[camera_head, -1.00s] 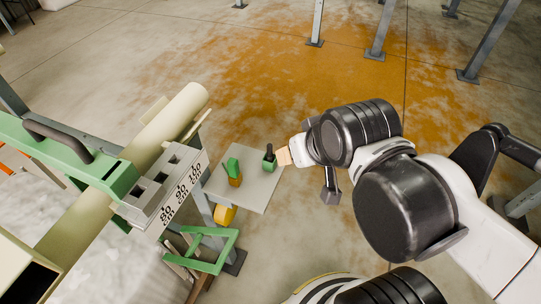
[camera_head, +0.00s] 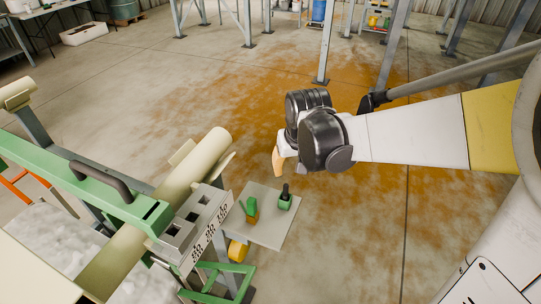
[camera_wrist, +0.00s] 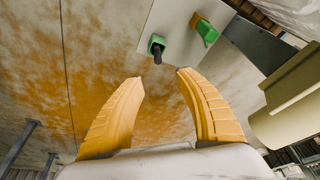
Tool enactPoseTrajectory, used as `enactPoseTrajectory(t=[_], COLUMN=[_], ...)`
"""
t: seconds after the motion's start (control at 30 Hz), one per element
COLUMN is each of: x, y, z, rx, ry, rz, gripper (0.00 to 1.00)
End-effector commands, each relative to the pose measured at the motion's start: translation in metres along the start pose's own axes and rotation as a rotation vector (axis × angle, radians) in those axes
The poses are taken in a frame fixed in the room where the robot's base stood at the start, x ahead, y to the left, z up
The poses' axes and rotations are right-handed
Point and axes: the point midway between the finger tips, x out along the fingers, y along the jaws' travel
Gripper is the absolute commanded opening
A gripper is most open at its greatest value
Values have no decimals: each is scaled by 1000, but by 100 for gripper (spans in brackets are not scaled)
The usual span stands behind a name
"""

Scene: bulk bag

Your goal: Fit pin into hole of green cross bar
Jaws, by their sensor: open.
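The pin (camera_head: 286,190) has a dark upright top and stands in a green holder (camera_head: 285,203) on a small grey table. The pin also shows in the wrist view (camera_wrist: 157,56), beyond the fingertips. My gripper (camera_head: 278,160) is open and empty, apart from the pin and above it in the head view. Its two orange fingers (camera_wrist: 162,77) are spread in the wrist view. The green cross bar (camera_head: 95,198) lies at the left of the head view, with a dark handle. Its grey end block (camera_head: 192,230) has several square holes and cm marks.
A green and orange piece (camera_head: 251,210) stands beside the pin holder on the grey table (camera_head: 268,233). A cream tube (camera_head: 185,178) runs beneath the cross bar, close to the table. Steel posts (camera_head: 325,45) stand farther back. The stained floor between is clear.

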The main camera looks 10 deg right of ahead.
Motion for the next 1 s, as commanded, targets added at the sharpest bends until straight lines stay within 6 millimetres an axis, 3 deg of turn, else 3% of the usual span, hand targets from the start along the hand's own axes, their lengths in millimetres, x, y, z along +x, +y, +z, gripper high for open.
enactPoseTrajectory(t=[0.17,0.5,0.77,1.0], x=[22,74,92,130], y=[-1,-1,1,4], z=[-11,-9,-7,-4], rx=[4,5,5,5], ry=[-38,-43,-42,-42], rz=[3,4,4,4], gripper=[41,41,41,41])
